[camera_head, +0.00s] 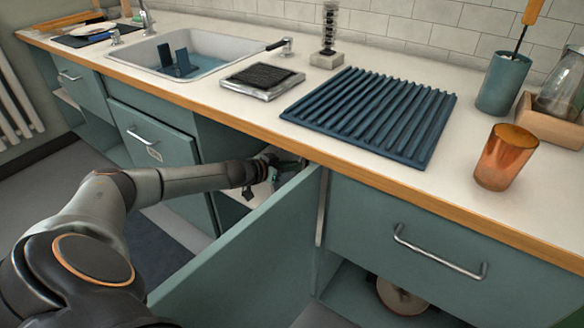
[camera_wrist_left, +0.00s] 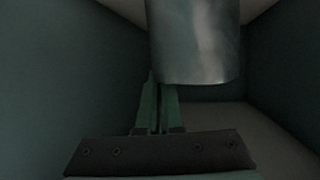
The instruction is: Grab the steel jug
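The steel jug (camera_wrist_left: 195,42) fills the top middle of the left wrist view as a dull grey, rounded metal body, inside a dark teal cabinet space. My left gripper (camera_wrist_left: 159,95) has its two fingers close together, with only a narrow gap. The jug's lower edge overlaps the right finger and hides its tip, so the exact contact is hidden. In the head view my left gripper (camera_head: 290,165) reaches under the counter edge, behind an open teal cabinet door (camera_head: 245,255). The jug cannot be made out there. My right gripper is not in view.
The open door stands close in front of my left forearm. The wooden counter edge (camera_head: 380,184) runs just above the gripper. On the counter are a ribbed blue mat (camera_head: 370,115), an amber cup (camera_head: 506,158) and a sink (camera_head: 215,48). Cabinet walls close in on both sides.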

